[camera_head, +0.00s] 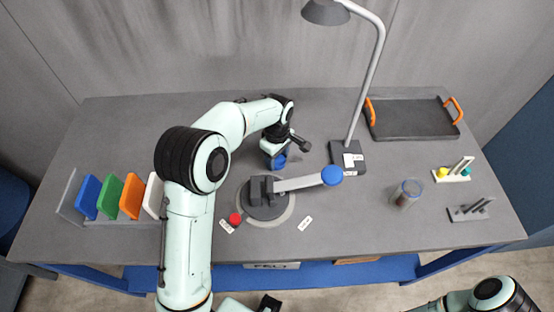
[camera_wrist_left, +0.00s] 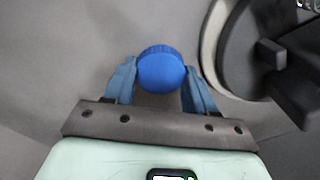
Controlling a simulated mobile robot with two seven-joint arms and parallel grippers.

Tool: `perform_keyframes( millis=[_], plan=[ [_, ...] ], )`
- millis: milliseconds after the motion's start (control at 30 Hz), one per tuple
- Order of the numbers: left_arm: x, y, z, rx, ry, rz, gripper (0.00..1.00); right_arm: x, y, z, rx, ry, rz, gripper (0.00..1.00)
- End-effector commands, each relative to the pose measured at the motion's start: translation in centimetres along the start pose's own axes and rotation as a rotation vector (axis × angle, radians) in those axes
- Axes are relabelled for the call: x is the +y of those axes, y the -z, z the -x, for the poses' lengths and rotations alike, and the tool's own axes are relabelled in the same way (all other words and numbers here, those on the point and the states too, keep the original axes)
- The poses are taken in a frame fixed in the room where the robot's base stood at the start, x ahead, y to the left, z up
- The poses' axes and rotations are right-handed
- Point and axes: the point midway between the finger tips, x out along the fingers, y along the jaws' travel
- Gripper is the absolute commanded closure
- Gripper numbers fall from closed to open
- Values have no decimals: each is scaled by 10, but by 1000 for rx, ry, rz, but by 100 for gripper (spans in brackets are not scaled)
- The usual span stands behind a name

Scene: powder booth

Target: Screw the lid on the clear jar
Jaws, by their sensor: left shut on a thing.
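The clear jar (camera_head: 408,192) stands upright at the right of the table, open at the top, with something reddish-brown low inside. My left gripper (camera_head: 279,160) is over the middle of the table, behind the round grey device and well left of the jar. It is shut on a round blue lid with a ridged edge (camera_wrist_left: 160,70), which sits between its two blue fingers in the left wrist view. In the head view the lid is hard to tell from the blue fingers. My right arm shows at the bottom right corner; its gripper is out of view.
A grey device (camera_head: 263,205) with a blue-knobbed lever (camera_head: 331,176) stands near the front. A lamp (camera_head: 347,158) stands between gripper and jar. A tray (camera_head: 412,120) lies behind the jar; small racks (camera_head: 452,176) (camera_head: 468,212) are right of it. Coloured panels (camera_head: 110,196) stand left.

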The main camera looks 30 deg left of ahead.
Motion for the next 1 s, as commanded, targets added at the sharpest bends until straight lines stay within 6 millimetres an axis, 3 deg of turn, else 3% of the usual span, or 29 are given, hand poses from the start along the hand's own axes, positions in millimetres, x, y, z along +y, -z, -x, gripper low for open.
perform_keyframes(
  millis=[167, 333, 800, 1000],
  plan=[
    [0, 0, 3, 0, -2, 0, 72, 0, 0, 0, 0, 0, 0, 45],
    [1, 0, 26, 1, -5, -1, 72, -1, 1, 3, 2, 1, 1, 45],
    [2, 0, 156, 1, -6, 0, 72, -13, 10, 26, 16, 6, 6, 45],
    [1, 0, 189, 0, -4, -1, 72, -18, 14, 35, 23, 8, 8, 45]
  ],
)
